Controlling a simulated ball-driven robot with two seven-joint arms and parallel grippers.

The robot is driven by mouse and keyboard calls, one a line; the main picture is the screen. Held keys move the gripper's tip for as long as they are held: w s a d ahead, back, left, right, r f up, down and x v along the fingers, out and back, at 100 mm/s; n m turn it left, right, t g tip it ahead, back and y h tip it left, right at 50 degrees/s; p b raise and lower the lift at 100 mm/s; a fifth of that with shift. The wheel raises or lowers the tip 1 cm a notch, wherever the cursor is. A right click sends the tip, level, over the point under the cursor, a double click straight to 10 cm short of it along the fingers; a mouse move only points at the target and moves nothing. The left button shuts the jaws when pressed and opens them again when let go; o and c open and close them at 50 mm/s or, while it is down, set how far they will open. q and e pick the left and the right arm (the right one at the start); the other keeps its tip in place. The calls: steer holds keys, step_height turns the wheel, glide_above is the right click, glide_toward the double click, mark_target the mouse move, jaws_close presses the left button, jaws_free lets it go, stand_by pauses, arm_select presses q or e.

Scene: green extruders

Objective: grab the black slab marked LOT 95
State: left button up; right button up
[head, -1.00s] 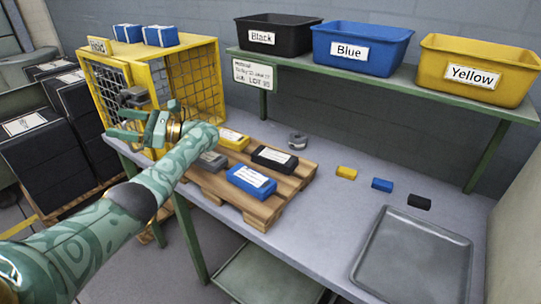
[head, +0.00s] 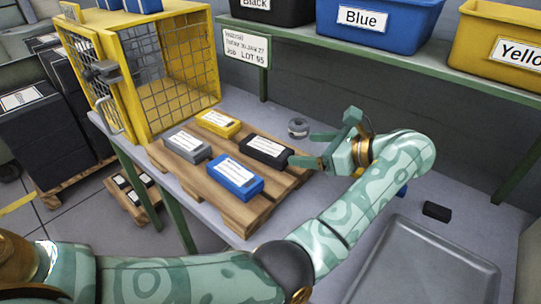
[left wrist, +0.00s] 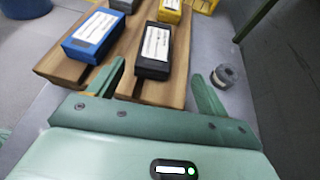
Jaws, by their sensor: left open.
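A black slab (head: 265,151) with a white label lies flat at the right side of a wooden pallet (head: 245,213) on the bench. It also shows in the left wrist view (left wrist: 153,68), beyond and between my finger tips. Its label is too small to read. My left gripper (head: 302,148) is open and empty just right of the slab, its fingers pointing toward the slab's near end. In the left wrist view the open fingers (left wrist: 160,80) reach to either side of that end, apparently without touching it. My right gripper is not in view.
Blue (head: 236,178), grey (head: 187,146) and yellow (head: 218,123) slabs share the pallet. A grey ring (head: 298,127) stands behind my gripper. A sign reading LOT 95 (head: 246,48) hangs from the shelf. A yellow cage (head: 180,95) stands left; a tray (head: 430,265) lies right.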

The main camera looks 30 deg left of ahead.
mark_target(276, 151)
arm_select(q)
steer(key=b+x, duration=0.1)
steer(key=x, duration=0.4)
steer(key=shift+a+f+b, duration=0.2)
steer(key=shift+a+b, duration=0.15)
steer(key=shift+a+f, duration=0.15)
steer(key=shift+a, duration=0.1)
steer(key=x, duration=0.1)
steer(key=b+x, duration=0.2)
steer(key=x, duration=0.1)
steer(key=shift+s+d+f, duration=0.1)
steer(key=shift+s+f, duration=0.2)
steer(key=shift+a, duration=0.3)
steer(key=shift+r, duration=0.1)
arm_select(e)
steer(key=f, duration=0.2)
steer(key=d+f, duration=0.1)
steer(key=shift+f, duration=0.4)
arm_select(q)
steer(key=c, duration=1.2)
